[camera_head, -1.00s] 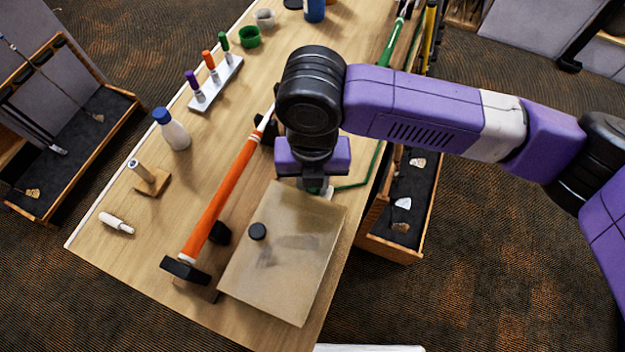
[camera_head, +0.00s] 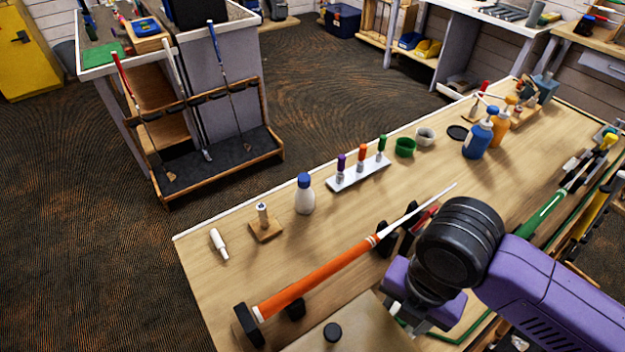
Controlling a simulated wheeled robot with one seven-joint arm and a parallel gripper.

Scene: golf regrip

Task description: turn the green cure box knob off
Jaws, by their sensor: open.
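My gripper (camera_head: 418,326) points down at the box's far right corner, apart from the knob. It is open, with its fingertips mostly hidden below its purple body; I see nothing held.
An orange-gripped club (camera_head: 325,272) rests in black holders left of my gripper. Purple, orange and green handles stand on a white rack (camera_head: 358,175). A white bottle (camera_head: 304,198) and a green-gripped club (camera_head: 545,212) also occupy the bench (camera_head: 225,285). The front left bench top is mostly clear.

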